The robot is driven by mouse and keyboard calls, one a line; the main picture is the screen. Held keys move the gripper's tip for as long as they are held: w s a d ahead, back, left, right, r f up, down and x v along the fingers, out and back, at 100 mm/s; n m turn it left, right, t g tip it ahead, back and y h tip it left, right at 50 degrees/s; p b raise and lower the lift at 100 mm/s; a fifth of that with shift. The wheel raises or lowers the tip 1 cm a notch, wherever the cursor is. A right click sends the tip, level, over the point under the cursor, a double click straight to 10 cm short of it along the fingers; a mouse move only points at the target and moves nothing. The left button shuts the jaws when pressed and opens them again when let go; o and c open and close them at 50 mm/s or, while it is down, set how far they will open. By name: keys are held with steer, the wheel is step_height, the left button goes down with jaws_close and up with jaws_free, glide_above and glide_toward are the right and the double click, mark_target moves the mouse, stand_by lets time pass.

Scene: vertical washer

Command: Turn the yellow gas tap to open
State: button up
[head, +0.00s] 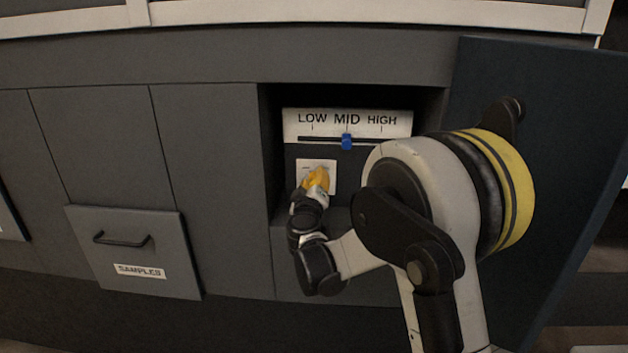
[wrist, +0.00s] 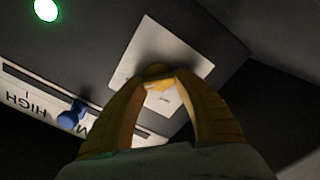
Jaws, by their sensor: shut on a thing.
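The yellow gas tap (wrist: 157,70) sits on a white square plate (wrist: 190,60) on the back wall of an open recess. My gripper (wrist: 160,82) has its two yellow fingers closed around the tap, with the fingertips near the plate. In the head view my gripper (head: 316,181) reaches into the recess in front of the white plate (head: 303,164). There my yellow fingers hide the tap, and its turn angle is hard to tell in either view.
Above the plate is a LOW/MID/HIGH panel (head: 292,127) with a blue slider (head: 347,142) at MID. A dark door (head: 560,140) stands open at the right. A SAMPLES drawer (head: 120,225) with a handle is at the left. A green light (wrist: 46,10) shows in the wrist view.

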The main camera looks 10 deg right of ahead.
steer(key=o, duration=1.2)
steer(key=shift+c, duration=0.2)
steer(key=v, duration=1.2)
